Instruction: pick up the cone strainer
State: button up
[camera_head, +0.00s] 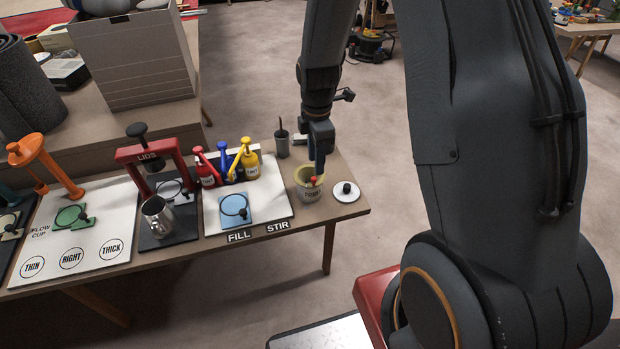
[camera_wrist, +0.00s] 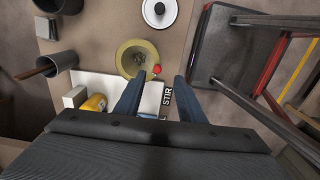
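The cone strainer (camera_head: 305,173) looks like a pale yellow-green cone with a red knob at its rim. It sits in the mouth of a grey labelled pot (camera_head: 311,194) at the right end of the table. In the wrist view the strainer (camera_wrist: 131,57) shows as a round yellow rim, with the red knob at its right lower edge. My gripper (camera_wrist: 161,80) is open and empty. Its fingertips appear on either side of the knob's line, the left one close to the rim. In the head view my gripper (camera_head: 318,172) hangs over the pot and hides part of the strainer.
A white lid with a black knob (camera_head: 346,190) lies right of the pot. A dark cup with a stick (camera_head: 282,144) stands behind. Red, blue and yellow pump bottles (camera_head: 249,164) stand left, on a white board. A metal mug (camera_head: 157,217) is farther left.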

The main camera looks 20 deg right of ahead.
aim_at(314, 178)
jog(key=shift+w+a+f+p, duration=0.15)
jog(key=shift+f+p, duration=0.35)
jog(key=shift+f, duration=1.2)
jog(key=shift+w+f+p, duration=0.1)
jog(key=shift+f+p, duration=0.4)
jog(key=shift+f, duration=1.15)
grip_shut()
